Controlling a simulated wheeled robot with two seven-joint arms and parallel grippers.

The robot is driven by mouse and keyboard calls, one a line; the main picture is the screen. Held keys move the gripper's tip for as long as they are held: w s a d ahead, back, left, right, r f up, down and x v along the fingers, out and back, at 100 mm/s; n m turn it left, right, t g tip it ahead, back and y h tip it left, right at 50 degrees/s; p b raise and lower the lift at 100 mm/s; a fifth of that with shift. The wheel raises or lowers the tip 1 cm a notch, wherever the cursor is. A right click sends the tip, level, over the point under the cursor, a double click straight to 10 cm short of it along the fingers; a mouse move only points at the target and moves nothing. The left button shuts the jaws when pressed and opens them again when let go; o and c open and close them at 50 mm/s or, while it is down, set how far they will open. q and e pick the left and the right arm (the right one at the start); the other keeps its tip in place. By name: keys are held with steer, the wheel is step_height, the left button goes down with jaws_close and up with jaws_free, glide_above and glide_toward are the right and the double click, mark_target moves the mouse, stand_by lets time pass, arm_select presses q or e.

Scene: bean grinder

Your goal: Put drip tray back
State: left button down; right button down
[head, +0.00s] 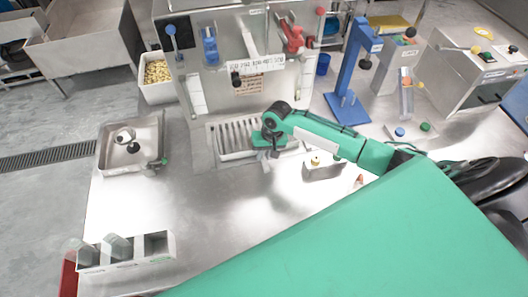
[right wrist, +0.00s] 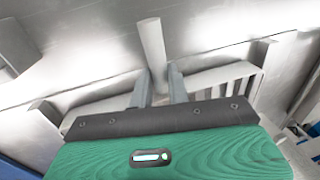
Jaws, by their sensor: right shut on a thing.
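The drip tray (head: 231,139) is a metal slatted tray at the foot of the grinder (head: 220,70) in the head view. It looks flat, but I cannot tell whether it is fully seated. My right gripper (head: 268,150) is at the tray's right part, reaching down from the right. In the right wrist view, its two fingers (right wrist: 161,88) are closed on a part of the tray, whose slats (right wrist: 222,78) show beside them. A narrow upright metal bar (right wrist: 152,45) stands just beyond the fingertips. My left gripper is not in view.
A small metal block (head: 322,170) stands close to the right of the tray, under my forearm. A metal sink-like basin (head: 105,148) is at left, and a compartment box (head: 158,245) at front left. A blue stand (head: 347,85) is at back right. The counter's front middle is clear.

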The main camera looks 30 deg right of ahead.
steer(key=c, duration=1.6)
jaws_free()
steer(key=shift+f, duration=0.1)
steer(key=shift+c, duration=0.2)
steer(key=o, duration=0.3)
steer(key=w+b+v, duration=0.1)
steer(key=b+v, duration=0.1)
steer(key=v, duration=1)
steer(key=shift+s, duration=0.5)
steer(key=shift+s, duration=0.1)
